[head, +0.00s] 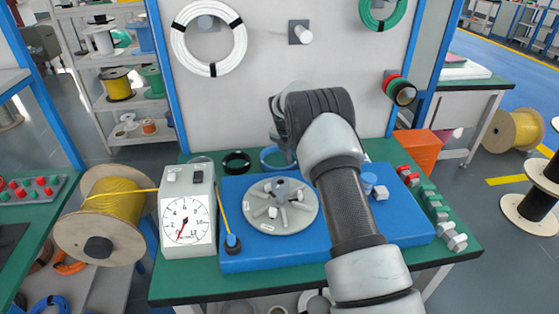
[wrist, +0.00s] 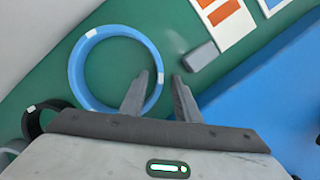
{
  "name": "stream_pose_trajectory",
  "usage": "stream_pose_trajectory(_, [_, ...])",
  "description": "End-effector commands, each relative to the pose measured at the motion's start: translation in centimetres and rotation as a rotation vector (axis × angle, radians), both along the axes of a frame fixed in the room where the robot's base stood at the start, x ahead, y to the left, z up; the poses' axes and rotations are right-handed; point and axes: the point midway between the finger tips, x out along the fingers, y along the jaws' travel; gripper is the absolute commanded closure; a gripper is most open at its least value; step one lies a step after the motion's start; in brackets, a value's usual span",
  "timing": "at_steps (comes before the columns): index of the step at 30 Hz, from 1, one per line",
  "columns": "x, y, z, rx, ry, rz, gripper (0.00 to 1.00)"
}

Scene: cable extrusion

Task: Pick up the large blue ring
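The large blue ring (wrist: 75,68) lies flat on the green table top, with white bands on it, in the wrist view. In the head view the blue ring (head: 263,159) lies behind the blue board, partly hidden by my arm. My gripper (wrist: 160,76) is open and empty. In the wrist view the left finger overlaps the inside of the ring and the right finger is just outside it, so the ring's right rim shows between them. I cannot tell how high the fingertips are above the table.
A black ring (head: 236,162) lies left of the blue one. The raised blue board (head: 245,258) with a grey disc (head: 291,222) stands in front. A gauge box (head: 188,215) is on the left. A grey block (wrist: 201,57) lies right of the fingers. A panel (head: 265,105) rises behind.

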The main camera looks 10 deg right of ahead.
Motion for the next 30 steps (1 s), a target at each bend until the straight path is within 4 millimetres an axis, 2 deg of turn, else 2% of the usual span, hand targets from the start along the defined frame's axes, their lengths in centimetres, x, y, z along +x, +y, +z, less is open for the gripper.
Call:
stream_pose_trajectory(1, [0.0, 0.0, 0.0, 0.000, 0.000, 0.000, 0.76])
stream_pose_trajectory(5, [0.0, 0.0, 0.0, 0.001, 0.001, 0.000, 0.98])
stream_pose_trajectory(6, [0.0, 0.0, 0.0, 0.001, 0.001, 0.000, 1.00])
stream_pose_trajectory(17, [0.0, 0.0, 0.3, 0.001, -0.001, 0.000, 1.00])
stream_pose_trajectory(20, [0.0, 0.1, 1.4, 0.002, -0.002, 0.000, 1.00])
stream_pose_trajectory(30, [0.0, 0.0, 8.1, 0.001, -0.002, -0.001, 1.00])
